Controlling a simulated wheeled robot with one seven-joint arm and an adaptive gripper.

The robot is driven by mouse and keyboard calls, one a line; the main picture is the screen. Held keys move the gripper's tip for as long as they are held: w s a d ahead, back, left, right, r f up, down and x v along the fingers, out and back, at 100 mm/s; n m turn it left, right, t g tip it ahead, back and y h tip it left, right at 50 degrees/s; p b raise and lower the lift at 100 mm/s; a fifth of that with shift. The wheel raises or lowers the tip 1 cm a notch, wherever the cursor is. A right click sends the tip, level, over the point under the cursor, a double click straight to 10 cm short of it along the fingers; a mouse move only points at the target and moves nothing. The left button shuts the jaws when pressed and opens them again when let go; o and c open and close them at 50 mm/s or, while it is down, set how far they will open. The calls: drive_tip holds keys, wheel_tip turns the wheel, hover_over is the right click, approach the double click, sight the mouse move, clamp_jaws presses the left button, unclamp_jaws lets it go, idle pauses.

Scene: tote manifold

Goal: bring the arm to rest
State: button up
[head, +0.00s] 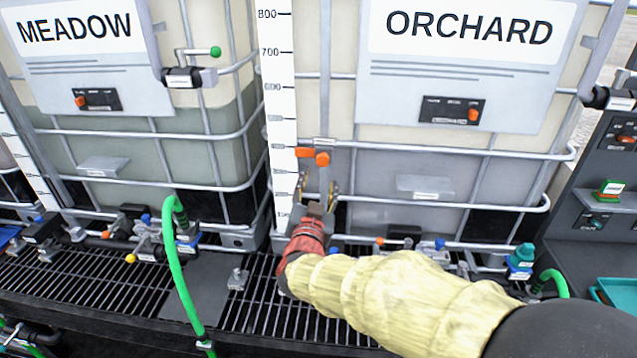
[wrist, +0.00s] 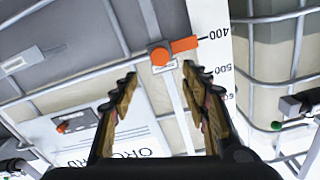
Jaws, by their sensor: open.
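My gripper (head: 318,192) reaches from the lower right of the head view, on my arm with a pale yellow sleeve. In the wrist view my gripper (wrist: 158,90) is open, its two fingers spread with nothing between their tips. An orange level pointer (head: 321,158) sits on a thin vertical rail beside the white scale, just beyond the fingertips. The pointer (wrist: 172,50) also shows in the wrist view, between and beyond the fingertips, near the 400 mark. The fingers look apart from it, though the exact gap is hard to judge.
The ORCHARD tote (head: 490,130) and the MEADOW tote (head: 100,110) stand in wire cages close ahead. A green hose (head: 181,275) hangs in front at the left. Valves and pipes run low along the black grating (head: 90,285). A dark panel (head: 612,150) stands at the right.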

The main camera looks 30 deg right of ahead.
idle(0.3)
drive_tip(key=w+a+f+n+g+y, duration=0.1)
drive_tip(key=a+f+n+y, duration=0.2)
drive_tip(key=a+f+y, duration=0.4)
drive_tip(key=s+a+f+n+g+y, duration=0.35)
drive_tip(key=s+a+f, duration=0.25)
drive_tip(key=a, duration=0.3)
drive_tip(key=s+a+n+g, duration=0.1)
drive_tip(key=s+n+g, duration=0.3)
drive_tip(key=s, duration=1.2)
drive_tip(key=s+d+r, duration=0.4)
drive_tip(key=s+r, duration=0.3)
drive_tip(key=shift+d+m+g, duration=0.2)
drive_tip(key=shift+m+g, duration=0.15)
drive_tip(key=shift+g, duration=0.1)
